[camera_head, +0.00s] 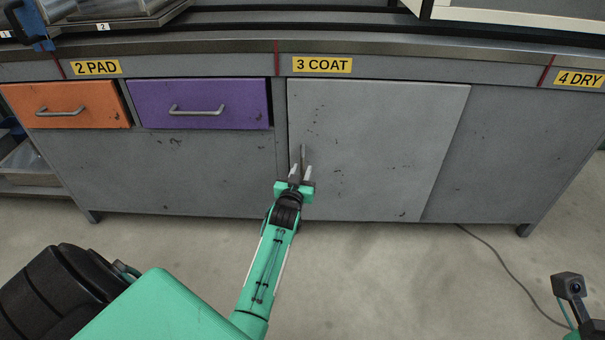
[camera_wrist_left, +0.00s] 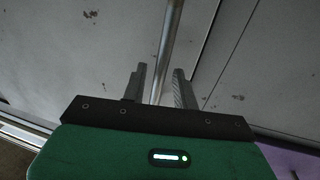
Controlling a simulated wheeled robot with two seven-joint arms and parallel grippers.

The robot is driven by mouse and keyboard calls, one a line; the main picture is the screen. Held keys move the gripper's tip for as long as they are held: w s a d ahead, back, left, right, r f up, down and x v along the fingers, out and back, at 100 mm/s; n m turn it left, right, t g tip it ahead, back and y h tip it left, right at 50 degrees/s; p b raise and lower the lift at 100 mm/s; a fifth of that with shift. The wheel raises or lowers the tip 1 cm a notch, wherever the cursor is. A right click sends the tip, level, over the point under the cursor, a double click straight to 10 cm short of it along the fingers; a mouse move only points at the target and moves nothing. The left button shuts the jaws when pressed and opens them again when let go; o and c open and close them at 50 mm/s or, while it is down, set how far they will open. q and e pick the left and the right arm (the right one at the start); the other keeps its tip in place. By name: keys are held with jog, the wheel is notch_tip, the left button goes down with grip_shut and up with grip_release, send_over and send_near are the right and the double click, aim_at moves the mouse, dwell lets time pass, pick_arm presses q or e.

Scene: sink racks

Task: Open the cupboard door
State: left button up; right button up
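The cupboard door (camera_head: 385,150) is a light grey panel under the "3 COAT" label, and it looks closed. Its vertical bar handle (camera_head: 303,157) is near the door's left edge. My left gripper (camera_head: 300,172) is at the lower part of the handle. In the left wrist view the two fingers of my left gripper (camera_wrist_left: 160,85) are apart, with the handle (camera_wrist_left: 168,45) running between them. There is a visible gap on each side of the bar there. My right gripper does not show; only a part of what looks like my right arm is at the lower right corner.
An orange drawer (camera_head: 67,104) and a purple drawer (camera_head: 200,103) are shut, left of the door. A worktop edge (camera_head: 220,47) runs above. The floor (camera_head: 400,275) in front is open, with a thin cable (camera_head: 505,268) at the right.

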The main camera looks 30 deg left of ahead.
pick_arm(q)
jog(key=shift+x, duration=0.8)
jog(key=shift+c, duration=0.2)
grip_shut()
jog(key=shift+s, duration=0.1)
